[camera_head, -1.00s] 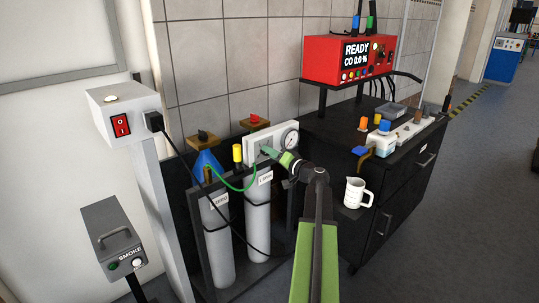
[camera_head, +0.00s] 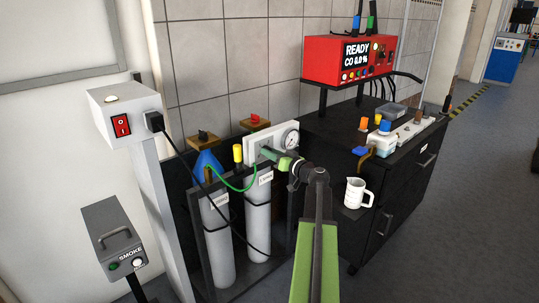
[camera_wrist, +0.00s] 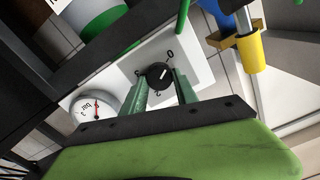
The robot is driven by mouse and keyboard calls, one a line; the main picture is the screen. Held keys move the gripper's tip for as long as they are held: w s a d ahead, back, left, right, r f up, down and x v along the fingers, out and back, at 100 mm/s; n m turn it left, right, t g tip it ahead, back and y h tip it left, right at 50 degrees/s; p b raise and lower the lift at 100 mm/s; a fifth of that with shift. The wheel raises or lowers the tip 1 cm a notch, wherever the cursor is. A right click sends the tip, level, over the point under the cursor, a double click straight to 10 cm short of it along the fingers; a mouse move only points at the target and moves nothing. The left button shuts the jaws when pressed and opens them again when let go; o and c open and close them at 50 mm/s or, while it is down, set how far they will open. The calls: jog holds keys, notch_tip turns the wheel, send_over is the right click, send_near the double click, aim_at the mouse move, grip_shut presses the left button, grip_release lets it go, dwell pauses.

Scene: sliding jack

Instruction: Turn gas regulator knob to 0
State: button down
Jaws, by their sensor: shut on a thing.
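The gas regulator is a white panel (camera_head: 258,133) above two grey gas cylinders in the head view. Its round black knob (camera_wrist: 159,75) shows in the wrist view, with a white pointer mark and printed digits around it, including 0 and 2. The pointer looks to lie off the 0, but its exact reading is hard to tell. My gripper (camera_wrist: 162,82) has its two green fingers on either side of the knob, shut on it. In the head view my gripper (camera_head: 268,152) reaches the panel and hides the knob.
A pressure gauge (camera_wrist: 97,108) marked bar sits beside the knob. A yellow-capped fitting (camera_head: 237,153) and a green hose (camera_head: 232,187) are close by. A dark cabinet (camera_head: 400,185) with a white jug (camera_head: 356,192) stands to the right. A red analyser (camera_head: 345,62) is behind.

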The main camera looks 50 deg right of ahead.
dwell(0.3)
jog(key=c, duration=1)
grip_release()
jog(key=shift+o, duration=0.2)
jog(key=shift+s, duration=0.1)
jog(key=s+a, duration=0.1)
jog(key=s, duration=1.6)
jog(key=shift+a, duration=0.15)
jog(key=shift+s, duration=0.1)
